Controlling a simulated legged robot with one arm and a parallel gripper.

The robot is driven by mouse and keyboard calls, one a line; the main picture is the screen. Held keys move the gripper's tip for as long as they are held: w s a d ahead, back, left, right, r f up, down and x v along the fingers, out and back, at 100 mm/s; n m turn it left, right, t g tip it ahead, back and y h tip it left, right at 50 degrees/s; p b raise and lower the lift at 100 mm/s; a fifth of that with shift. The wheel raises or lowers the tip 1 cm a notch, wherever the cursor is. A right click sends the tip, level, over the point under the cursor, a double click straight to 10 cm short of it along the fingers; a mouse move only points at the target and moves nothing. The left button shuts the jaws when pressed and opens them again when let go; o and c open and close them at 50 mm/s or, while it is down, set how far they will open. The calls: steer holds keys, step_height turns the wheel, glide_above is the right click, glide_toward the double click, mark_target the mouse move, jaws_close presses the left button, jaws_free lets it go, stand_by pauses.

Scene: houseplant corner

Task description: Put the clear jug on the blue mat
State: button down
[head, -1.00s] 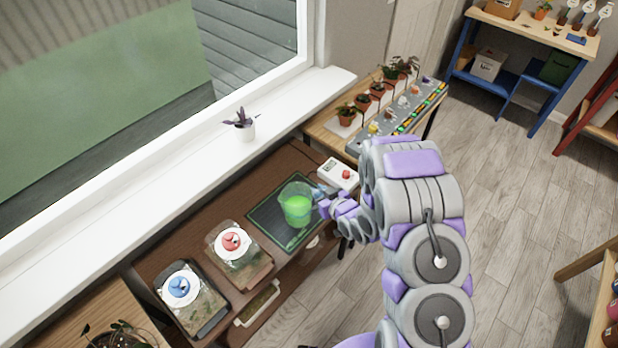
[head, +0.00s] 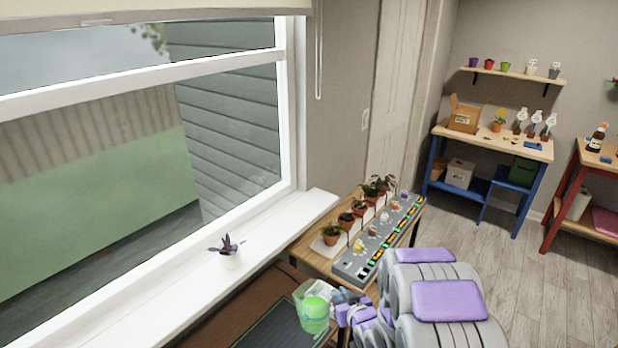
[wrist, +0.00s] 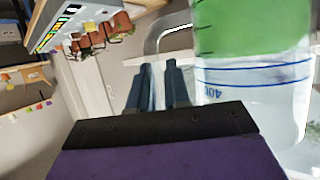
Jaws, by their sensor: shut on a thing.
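In the wrist view the jug (wrist: 255,75) fills the right side, with inverted blue markings, and the two fingers of my gripper (wrist: 160,85) meet the clear handle (wrist: 168,32). I cannot pick out a blue mat for certain; a small blue patch (head: 593,145) lies on the red-legged bench.
A planter table (head: 375,240) with potted plants and a grey strip stands just beyond the jug. A windowsill (head: 190,285) with a small plant (head: 230,252) runs along the left. A blue bench (head: 495,145) stands at the back right. Wooden floor between is clear.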

steer(key=w+d+r+m+t+h, duration=0.1)
steer(key=w+d+r+m+h, duration=0.1)
steer(key=r, duration=1)
steer(key=shift+d+r+m+h, duration=0.4)
steer(key=shift+d+m+h, duration=0.5)
steer(key=shift+d+h, duration=0.4)
steer(key=shift+w, duration=0.1)
steer(key=shift+f, duration=0.1)
steer(key=s+a+f+n+g+y, duration=0.1)
steer(key=s+a+f+n+y, duration=0.1)
steer(key=f, duration=0.5)
steer(key=s+a+f+n+y, duration=0.2)
steer(key=s+a+f+y, duration=0.1)
steer(key=f, duration=0.4)
steer(key=s+a+f+n+g+y, duration=0.1)
steer(key=s+a+f+n+y, duration=0.1)
steer(key=s+a+f, duration=0.2)
steer(key=shift+a+f+n+g+y, duration=0.2)
steer(key=shift+a+f, duration=0.25)
steer(key=shift+f, duration=0.35)
steer(key=shift+a+f+n+g+y, duration=0.1)
steer(key=shift+a+f+n+y, duration=0.1)
steer(key=shift+a+f, duration=0.4)
steer(key=shift+d+f, duration=0.15)
